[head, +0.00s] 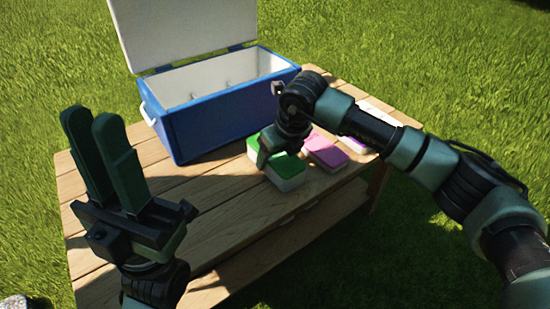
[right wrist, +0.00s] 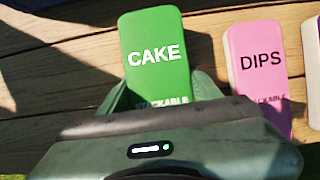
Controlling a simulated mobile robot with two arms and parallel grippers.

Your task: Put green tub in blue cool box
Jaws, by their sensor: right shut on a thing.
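The green tub (head: 289,168) has a green lid and white sides and sits at the table's front edge. In the right wrist view the green tub (right wrist: 155,60) shows the word CAKE on its lid. My right gripper (head: 268,148) is shut on it from above, with a finger along its side; the wrist body hides its near end. The blue cool box (head: 215,122) stands open behind it to the left, its white lid (head: 185,25) raised. Its visible interior looks empty. My left gripper (head: 91,115) points up at the left, open and empty.
A pink tub (head: 326,151) marked DIPS in the right wrist view (right wrist: 258,60) stands close right of the green tub. More tubs, partly hidden by my right arm, stand beyond it. The wooden table (head: 215,205) is bare in front of the cool box. Grass surrounds it.

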